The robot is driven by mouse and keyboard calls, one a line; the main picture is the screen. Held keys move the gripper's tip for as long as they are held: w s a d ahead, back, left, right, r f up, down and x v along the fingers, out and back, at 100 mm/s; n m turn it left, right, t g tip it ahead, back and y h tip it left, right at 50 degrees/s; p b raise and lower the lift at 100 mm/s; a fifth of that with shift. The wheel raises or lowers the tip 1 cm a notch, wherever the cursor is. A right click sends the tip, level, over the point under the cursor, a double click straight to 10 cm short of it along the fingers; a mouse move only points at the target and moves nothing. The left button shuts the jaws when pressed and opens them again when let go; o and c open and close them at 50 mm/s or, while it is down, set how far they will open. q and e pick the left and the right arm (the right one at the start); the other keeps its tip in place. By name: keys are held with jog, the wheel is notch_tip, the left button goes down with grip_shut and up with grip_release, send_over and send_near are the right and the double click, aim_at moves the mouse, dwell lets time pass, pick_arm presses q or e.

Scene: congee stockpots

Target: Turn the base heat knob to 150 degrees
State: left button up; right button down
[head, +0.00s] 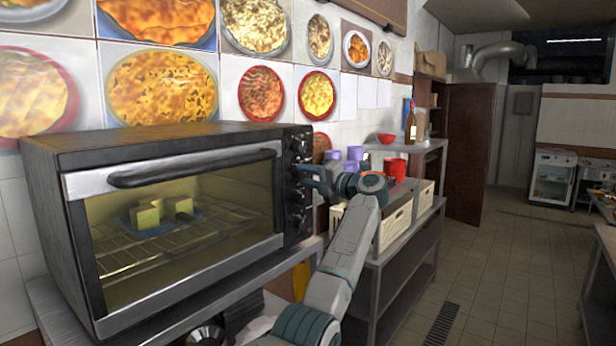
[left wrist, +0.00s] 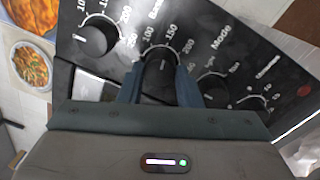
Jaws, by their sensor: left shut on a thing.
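The toaster oven (head: 85,160) stands on a counter at the left in the head view, with its knob panel on the right side of its front. In the left wrist view the base heat knob (left wrist: 160,64) is a black knob with printed numbers 100, 150 and 200 around it. My left gripper (left wrist: 159,84) has one blue-grey finger on each side of this knob and is shut on it. In the head view my left gripper (head: 305,176) reaches the panel from the right. The exact heading of the knob's pointer is hard to tell. My right gripper is not in view.
Another temperature knob (left wrist: 97,36) sits to one side, the mode knob (left wrist: 213,90) and a timer knob (left wrist: 250,106) to the other. The glass door (head: 185,225) is shut, with pale cubes on a blue plate inside. A shelf with crates (head: 396,226) stands behind my arm.

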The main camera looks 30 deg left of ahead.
pick_arm(q)
jog(key=shift+r, duration=0.1)
jog(key=o, duration=1)
jog(key=d+b, duration=0.1)
jog(key=d, duration=0.2)
jog(key=d+b, duration=0.2)
jog(key=d, duration=0.2)
jog(key=d+b, duration=0.1)
jog(key=d, duration=0.2)
jog(key=shift+s+d+f, duration=0.35)
